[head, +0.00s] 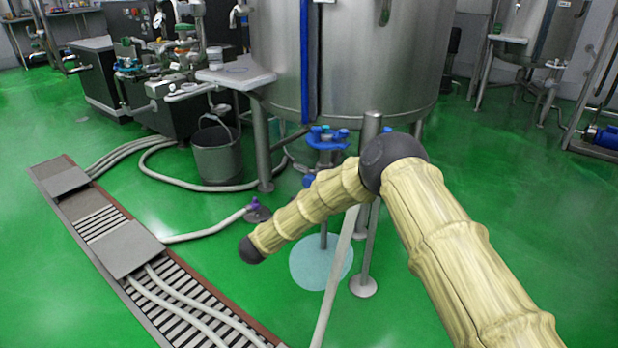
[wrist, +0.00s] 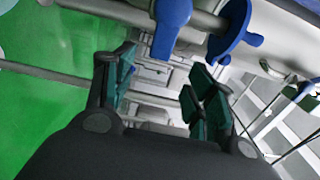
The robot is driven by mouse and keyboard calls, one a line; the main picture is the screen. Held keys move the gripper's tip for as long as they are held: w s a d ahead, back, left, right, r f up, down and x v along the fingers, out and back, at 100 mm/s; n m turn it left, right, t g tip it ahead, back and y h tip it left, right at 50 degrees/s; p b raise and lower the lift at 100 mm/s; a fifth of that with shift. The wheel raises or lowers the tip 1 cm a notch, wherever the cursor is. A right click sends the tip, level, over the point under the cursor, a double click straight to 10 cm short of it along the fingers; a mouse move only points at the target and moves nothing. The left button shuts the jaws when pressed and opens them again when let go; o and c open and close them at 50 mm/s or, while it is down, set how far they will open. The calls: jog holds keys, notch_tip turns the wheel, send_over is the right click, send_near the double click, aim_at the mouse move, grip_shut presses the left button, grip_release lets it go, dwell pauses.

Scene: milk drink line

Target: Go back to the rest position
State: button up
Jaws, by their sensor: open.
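My gripper (wrist: 160,88) shows in the wrist view with its two green-padded fingers spread apart. I see nothing held between them. Beyond the fingers are a steel pipe (wrist: 110,10) and a blue valve handle (wrist: 172,25), which looks close, but I cannot tell the exact gap. In the head view my arm is bent, reaching in from the lower right, up to a dark joint and then down to the left. I cannot make out my gripper in the head view.
A large steel tank (head: 365,60) on legs stands behind my arm, with a blue valve (head: 325,138) underneath. A bucket (head: 217,150), hoses (head: 180,183) and a drain channel (head: 110,240) lie to the left. The green floor (head: 500,190) is clear at right.

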jog(key=s+d+f+n+g+y, duration=0.2)
jog(key=s+d+f+n+y, duration=0.35)
jog(key=s+f+n, duration=0.4)
jog(key=s+d+f+n+g+y, duration=0.2)
jog(key=s+d+f+n+y, duration=0.35)
jog(key=s+f, duration=0.65)
jog(key=s+d+f+n+g, duration=0.25)
jog(key=s+d, duration=0.25)
jog(key=s, duration=0.5)
jog(key=s+d+f+n+g, duration=0.25)
jog(key=s+d, duration=0.25)
jog(key=s, duration=0.5)
jog(key=s+d+f+n+g, duration=0.1)
jog(key=s+d+n+g, duration=0.25)
jog(key=s, duration=0.55)
jog(key=s+d+r+n+g+p, duration=0.1)
jog(key=s+d+r+g, duration=0.2)
jog(key=s, duration=0.5)
notch_tip(320, 180, up, 34)
jog(key=p, duration=3.4)
jog(key=shift+d+t+h, duration=0.25)
jog(key=shift+t+h, duration=0.05)
jog(key=shift+t, duration=0.05)
jog(key=shift+s+f, duration=0.1)
